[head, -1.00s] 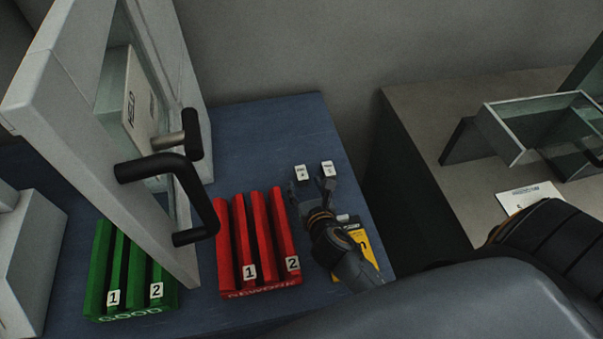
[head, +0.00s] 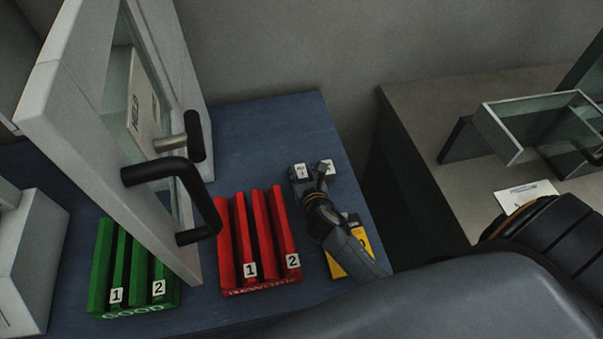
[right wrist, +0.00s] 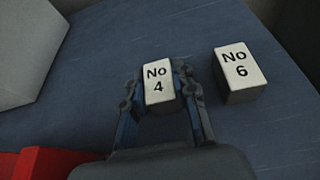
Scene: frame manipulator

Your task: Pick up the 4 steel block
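The steel block labelled No 4 (right wrist: 158,82) lies on the blue table. In the head view it (head: 299,170) sits at the tip of my right gripper (head: 309,176). In the right wrist view the fingers of my right gripper (right wrist: 160,80) straddle it, one close along each side. I cannot tell whether they press on it. Its white label faces up and shows clearly. A similar block labelled No 6 (right wrist: 238,72) stands just to the right, outside the fingers; it also shows in the head view (head: 328,166). My left gripper is not in view.
A red slotted rack (head: 262,292) stands left of my right gripper, and a green slotted rack (head: 135,312) further left. A white door (head: 75,110) with a black handle (head: 197,195) stands open over the table. A yellow item (head: 345,262) lies under my right arm.

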